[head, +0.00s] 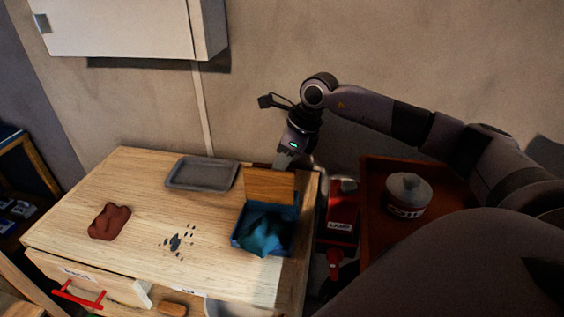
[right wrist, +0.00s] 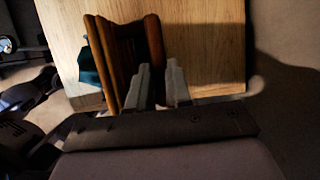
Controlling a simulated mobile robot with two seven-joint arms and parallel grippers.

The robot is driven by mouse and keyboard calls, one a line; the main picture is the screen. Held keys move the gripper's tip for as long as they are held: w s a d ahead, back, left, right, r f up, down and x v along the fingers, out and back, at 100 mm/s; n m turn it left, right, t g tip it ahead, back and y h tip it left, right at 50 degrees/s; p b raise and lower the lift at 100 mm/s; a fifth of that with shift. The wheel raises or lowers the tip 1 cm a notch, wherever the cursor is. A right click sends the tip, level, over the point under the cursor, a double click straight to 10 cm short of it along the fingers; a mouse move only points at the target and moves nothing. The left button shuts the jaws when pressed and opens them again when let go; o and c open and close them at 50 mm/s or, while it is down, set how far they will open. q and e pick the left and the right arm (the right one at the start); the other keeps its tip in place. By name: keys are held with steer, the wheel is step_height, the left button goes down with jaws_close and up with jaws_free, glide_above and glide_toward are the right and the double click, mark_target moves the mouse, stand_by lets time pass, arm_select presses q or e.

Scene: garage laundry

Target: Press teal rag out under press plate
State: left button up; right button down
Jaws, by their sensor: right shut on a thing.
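The teal rag (head: 262,234) lies crumpled in a blue open box (head: 293,226) near the right end of the wooden table. The brown wooden press plate (head: 270,186) stands tilted up at the box's back side, so the rag is uncovered. My right gripper (head: 286,160) is above and behind the plate, shut on it. In the right wrist view, the two grey fingers (right wrist: 158,85) are at the brown plate (right wrist: 105,60), with part of the teal rag (right wrist: 90,68) beyond it. The exact grip contact is partly hidden. My left gripper is not in view.
A grey tray (head: 202,174) lies at the table's back. A reddish-brown cloth (head: 109,221) and dark spots (head: 177,242) are on the left and middle. Right of the table are a red labelled object (head: 342,212) and a lidded white jar (head: 408,195) on a brown surface.

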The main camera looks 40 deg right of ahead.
steer(key=s+a+t+h+b, duration=0.1)
steer(key=b, duration=0.1)
steer(key=s+a+n+t+h+b, duration=0.1)
steer(key=b, duration=0.1)
steer(key=shift+a+r+h, duration=0.2)
steer(key=shift+r+h, duration=0.1)
steer(key=shift+r, duration=0.05)
steer(key=shift+s+a, duration=0.1)
steer(key=shift+a, duration=0.1)
steer(key=shift+s+a+r+b, duration=0.1)
steer(key=shift+s+a+b, duration=0.15)
steer(key=shift+b, duration=0.1)
steer(key=c, duration=1)
jaws_free()
steer(key=shift+c, duration=0.2)
steer(key=v, duration=0.7)
